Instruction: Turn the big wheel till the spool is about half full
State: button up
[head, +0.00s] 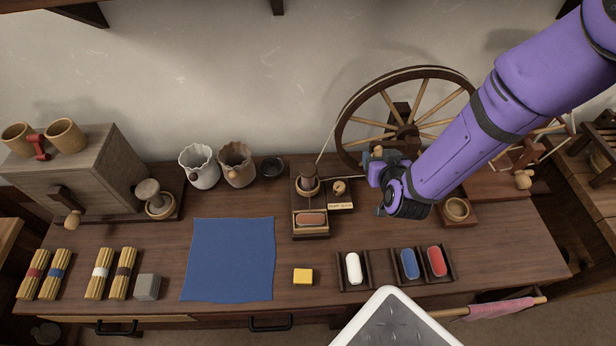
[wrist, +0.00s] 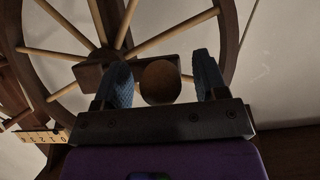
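The big wheel (head: 430,72) is a dark wooden rim with pale spokes, standing at the back right of the bench. A round wooden knob (wrist: 160,82) shows in the wrist view, in front of the wheel's hub and spokes. My gripper (head: 376,165) is at the wheel's lower left; in the wrist view its blue fingers (wrist: 162,82) are open either side of the knob, with gaps on both sides. A small spool (head: 308,182) stands on a dark wooden stand left of the wheel. A pale thread rises from it towards the wheel. How full it is cannot be told.
A blue cloth (head: 230,260), a yellow block (head: 303,276) and a dark tray (head: 370,285) with white, blue and red pieces lie in front. Two vases (head: 200,168) and a grey wooden box (head: 75,170) stand left. A small wooden bowl (head: 456,210) is right of my gripper.

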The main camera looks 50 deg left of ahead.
jog(key=v, duration=0.7)
dwell(0.6)
dwell(0.4)
